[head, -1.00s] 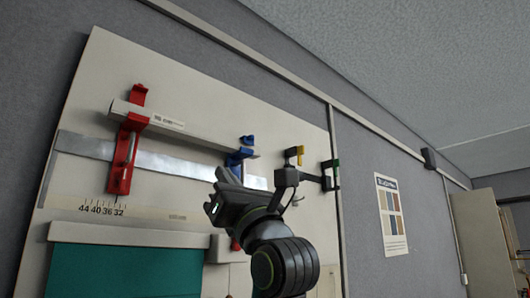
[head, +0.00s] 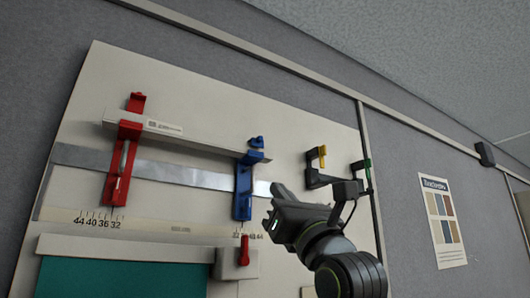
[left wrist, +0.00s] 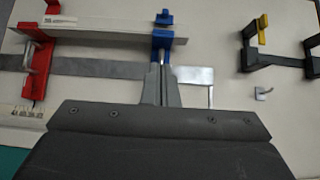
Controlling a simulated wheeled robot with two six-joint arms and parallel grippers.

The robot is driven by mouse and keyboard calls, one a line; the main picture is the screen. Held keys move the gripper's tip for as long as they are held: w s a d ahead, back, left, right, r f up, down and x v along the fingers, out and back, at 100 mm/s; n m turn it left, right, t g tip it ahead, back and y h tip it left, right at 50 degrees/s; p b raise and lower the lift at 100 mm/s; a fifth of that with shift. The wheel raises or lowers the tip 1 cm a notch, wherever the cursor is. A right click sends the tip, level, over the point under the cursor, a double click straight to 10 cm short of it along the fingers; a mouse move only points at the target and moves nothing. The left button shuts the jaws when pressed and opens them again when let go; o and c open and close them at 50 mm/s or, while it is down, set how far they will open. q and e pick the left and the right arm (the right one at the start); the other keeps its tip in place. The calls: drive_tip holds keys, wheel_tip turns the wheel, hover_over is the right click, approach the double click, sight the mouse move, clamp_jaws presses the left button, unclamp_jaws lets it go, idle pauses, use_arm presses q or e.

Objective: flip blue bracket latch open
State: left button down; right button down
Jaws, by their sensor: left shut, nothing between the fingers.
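The blue bracket (head: 243,190) is mounted upright on the pale wall board, with a blue knob-like piece (head: 256,142) at its top above the long grey bar. In the left wrist view, the bracket's top (left wrist: 163,40) shows straight ahead, and its lower part is hidden behind my fingers. My left gripper (head: 276,192) is shut and empty, just right of the blue bracket in the head view. In the left wrist view its closed fingers (left wrist: 160,85) point up toward the bracket; I cannot tell whether they touch it. My right gripper is not in view.
A similar red bracket (head: 122,165) holds the bar's left part. A small red lever (head: 244,250) sits on a pale block below. A metal strip (head: 160,169) crosses behind.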

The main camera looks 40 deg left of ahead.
sight(259, 144)
use_arm(q)
drive_tip(key=p+x, duration=0.5)
drive_tip(key=x, duration=0.5)
drive_tip(key=shift+w+d, duration=0.15)
drive_tip(key=shift+w, duration=0.05)
drive_tip(key=shift+w+a+r+p, duration=0.1)
drive_tip(key=shift+r+p, duration=0.35)
drive_tip(key=shift+r, duration=0.1)
drive_tip(key=shift+w+a+r+p, duration=0.1)
drive_tip(key=shift+r+p, duration=0.3)
drive_tip(key=shift+r, duration=0.15)
drive_tip(key=shift+s+d+r+p, duration=0.1)
drive_tip(key=shift+d+r+p, duration=0.15)
drive_tip(key=shift+r+p, duration=0.45)
drive_tip(key=shift+a+r, duration=0.1)
drive_tip(key=shift+r, duration=0.05)
